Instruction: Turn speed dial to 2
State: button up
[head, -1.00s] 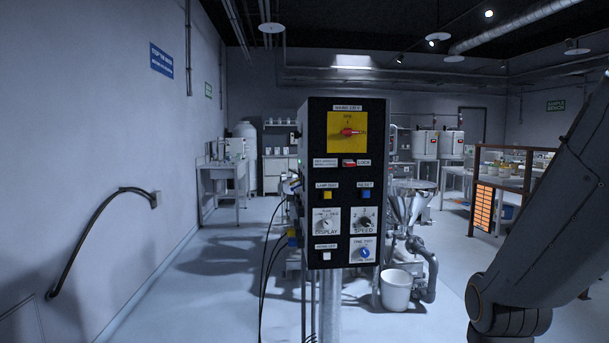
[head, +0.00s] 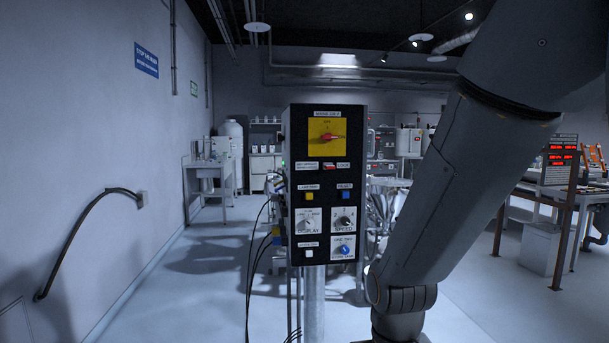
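The speed dial (head: 345,221) is a small dark knob on a white plate labelled SPEED, in the right column of the black control panel (head: 298,176). Its pointer position is too small to read for certain. Left of it is the display dial (head: 308,221). Below it is a blue knob (head: 344,251) on another white plate. My arm stands at the right of the panel and its upper part leaves the picture at the top. My gripper is not in the picture.
The panel stands on a grey post (head: 314,295) with black cables hanging at its left. A red switch on a yellow plate (head: 326,150) sits near the top. A blue button (head: 345,196) and a yellow button (head: 309,197) lie above the dials. Floor at left is clear.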

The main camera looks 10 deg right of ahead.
aim_at(345, 221)
jog(key=z, duration=1.3)
jog(key=k, duration=1.05)
jog(key=u, duration=1.25)
jog(key=i, duration=1)
